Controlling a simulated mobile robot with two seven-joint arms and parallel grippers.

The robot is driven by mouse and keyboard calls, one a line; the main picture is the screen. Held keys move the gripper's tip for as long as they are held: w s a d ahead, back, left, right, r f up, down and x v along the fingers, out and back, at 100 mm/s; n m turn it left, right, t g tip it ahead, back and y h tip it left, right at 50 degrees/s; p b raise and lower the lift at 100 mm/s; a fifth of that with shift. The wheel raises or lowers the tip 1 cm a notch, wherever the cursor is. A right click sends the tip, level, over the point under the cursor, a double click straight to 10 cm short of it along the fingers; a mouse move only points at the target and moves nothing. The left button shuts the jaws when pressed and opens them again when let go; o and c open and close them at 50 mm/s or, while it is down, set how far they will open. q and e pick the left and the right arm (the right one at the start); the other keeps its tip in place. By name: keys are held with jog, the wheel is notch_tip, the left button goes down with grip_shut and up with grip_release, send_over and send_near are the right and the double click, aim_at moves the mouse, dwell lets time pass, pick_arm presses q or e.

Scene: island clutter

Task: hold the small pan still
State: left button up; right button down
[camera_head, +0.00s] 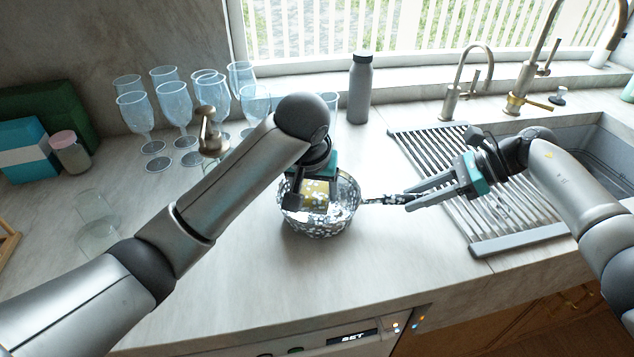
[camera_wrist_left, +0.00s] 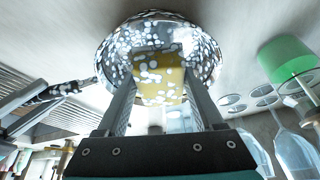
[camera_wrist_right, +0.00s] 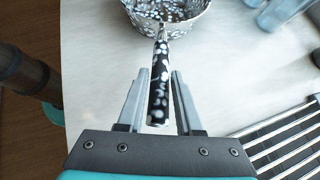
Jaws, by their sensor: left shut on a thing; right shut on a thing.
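The small pan (camera_head: 318,228), dark with white speckles, sits on the counter in the middle of the head view. Its handle (camera_wrist_right: 158,85) points right in the head view, and my right gripper (camera_head: 408,200) is shut on it. My left gripper (camera_head: 314,203) reaches down into the pan from above. It is shut on a yellow sponge-like block (camera_wrist_left: 160,82) with white spots. The block is inside the pan; whether it touches the pan's bottom I cannot tell. The left fingers and block hide part of the pan's inside.
Several blue-tinted glasses (camera_head: 171,102) stand at the back left, near a grey bottle (camera_head: 360,90). A slatted drying rack (camera_head: 520,215) lies beside the sink (camera_head: 595,150) on the right. The counter in front of the pan is clear.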

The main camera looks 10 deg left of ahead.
aim_at(318, 219)
pick_arm(q)
notch_tip(318, 219, down, 4)
jog(key=shift+r, duration=0.25)
jog(key=shift+w+d+f, duration=0.1)
jog(key=shift+w+d, duration=0.2)
jog(key=shift+w, duration=0.6)
jog(key=shift+s, duration=0.9)
jog(key=shift+f, duration=0.55)
jog(key=shift+w, duration=0.1)
jog(key=shift+w, duration=1.1)
